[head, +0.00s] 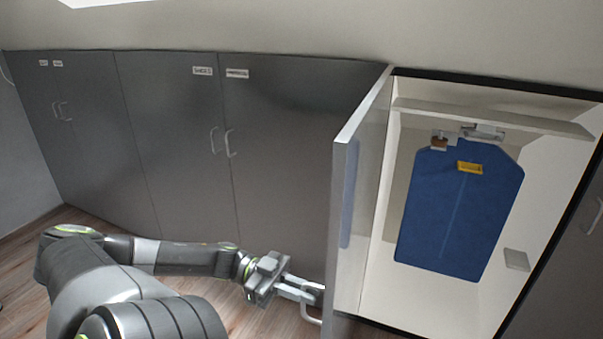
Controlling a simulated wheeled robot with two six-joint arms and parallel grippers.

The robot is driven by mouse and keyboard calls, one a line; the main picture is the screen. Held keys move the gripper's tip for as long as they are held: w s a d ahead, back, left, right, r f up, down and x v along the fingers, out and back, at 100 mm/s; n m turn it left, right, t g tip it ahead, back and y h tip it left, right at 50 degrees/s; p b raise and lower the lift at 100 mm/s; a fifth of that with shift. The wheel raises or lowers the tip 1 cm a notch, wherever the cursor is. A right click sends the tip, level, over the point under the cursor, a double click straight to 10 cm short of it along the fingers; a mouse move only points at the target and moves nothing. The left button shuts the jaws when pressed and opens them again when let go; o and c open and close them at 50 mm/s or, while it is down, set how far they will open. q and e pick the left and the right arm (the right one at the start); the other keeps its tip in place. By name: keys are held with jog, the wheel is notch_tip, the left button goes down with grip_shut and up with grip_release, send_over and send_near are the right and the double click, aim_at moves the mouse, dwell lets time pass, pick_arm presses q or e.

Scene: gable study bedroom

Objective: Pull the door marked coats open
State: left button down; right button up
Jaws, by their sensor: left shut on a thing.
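The cabinet door (347,205) at the right stands swung open, seen nearly edge-on, with its inner face towards the open compartment (379,245). A blue garment (459,215) with a yellow tag hangs inside. The door's outer face is turned from view, so I cannot read a label on it. My left gripper (312,294) is shut on the door's handle (311,317), low on the outer side of the door. The fingertips are partly hidden against the door edge. My right gripper is not in view.
Closed grey doors with handles (230,144) and small labels (202,71) line the wall to the left. Another grey door with a handle (596,215) is at the far right. Wooden floor (245,318) shows in front.

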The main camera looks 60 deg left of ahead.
pick_arm(q)
jog(key=shift+s+a, duration=0.2)
jog(key=shift+a, duration=0.25)
jog(key=c, duration=1.7)
grip_release()
jog(key=v, duration=1.7)
jog(key=shift+s+a+b, duration=0.1)
jog(key=shift+s+b, duration=0.05)
jog(key=shift+b, duration=0.25)
